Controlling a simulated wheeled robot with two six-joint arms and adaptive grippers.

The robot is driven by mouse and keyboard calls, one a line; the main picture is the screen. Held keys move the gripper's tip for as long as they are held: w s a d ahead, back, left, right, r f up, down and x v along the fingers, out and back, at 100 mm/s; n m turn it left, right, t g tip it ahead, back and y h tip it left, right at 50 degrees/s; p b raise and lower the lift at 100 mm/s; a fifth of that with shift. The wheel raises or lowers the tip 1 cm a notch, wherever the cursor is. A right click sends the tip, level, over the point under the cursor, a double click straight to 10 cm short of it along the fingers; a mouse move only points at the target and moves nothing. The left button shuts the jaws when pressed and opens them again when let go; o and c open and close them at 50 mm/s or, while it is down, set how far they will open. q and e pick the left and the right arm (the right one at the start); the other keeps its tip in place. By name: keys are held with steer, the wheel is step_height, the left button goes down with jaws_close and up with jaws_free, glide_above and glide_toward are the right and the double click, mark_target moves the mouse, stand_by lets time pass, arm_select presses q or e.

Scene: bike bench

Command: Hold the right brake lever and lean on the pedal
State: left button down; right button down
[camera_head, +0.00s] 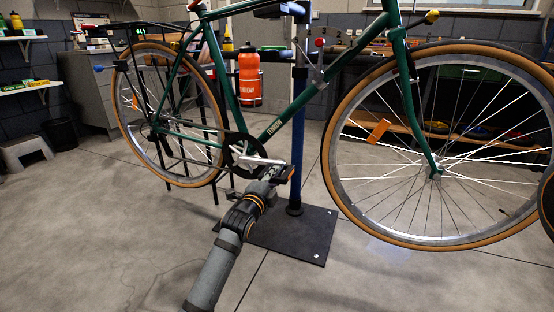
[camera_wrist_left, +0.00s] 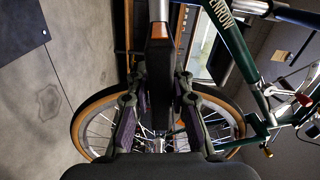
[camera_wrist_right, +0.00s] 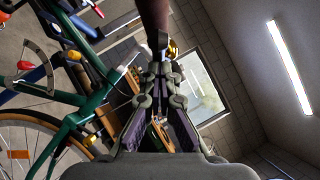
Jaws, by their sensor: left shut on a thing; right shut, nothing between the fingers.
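The black pedal with an orange reflector (camera_wrist_left: 159,55) lies between the fingers of my left gripper (camera_wrist_left: 158,75), which is shut on it. In the head view, my left gripper (camera_head: 268,178) reaches the pedal (camera_head: 283,173) at the end of the crank, low beside the frame. In the right wrist view, my right gripper (camera_wrist_right: 161,70) is shut and empty, its fingertips close under the brown handlebar grip (camera_wrist_right: 154,14). A thin strip near the tips may be the right brake lever; I cannot tell it apart clearly or see whether it is touched. The head view does not show my right gripper.
The green bike (camera_head: 281,122) is held above the floor by a blue stand post (camera_head: 299,130) on a black base plate (camera_head: 316,235). The front wheel (camera_head: 337,190) takes up the right side. A red bottle (camera_head: 249,76) is behind the frame. Floor at lower left is clear.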

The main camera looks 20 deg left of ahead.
arm_select(q)
steer(key=c, duration=1)
jaws_free()
steer(key=shift+d+f, duration=0.1)
steer(key=shift+f, duration=0.65)
steer(key=shift+o, duration=0.4)
steer(key=shift+r, duration=0.15)
arm_select(e)
steer(key=shift+s, duration=0.1)
arm_select(q)
steer(key=shift+r, duration=0.1)
steer(key=shift+r, duration=0.1)
arm_select(e)
steer(key=d+f, duration=0.3)
steer(key=d, duration=0.2)
steer(key=shift+d+f, duration=0.25)
steer(key=shift+d, duration=0.1)
steer(key=s, duration=1)
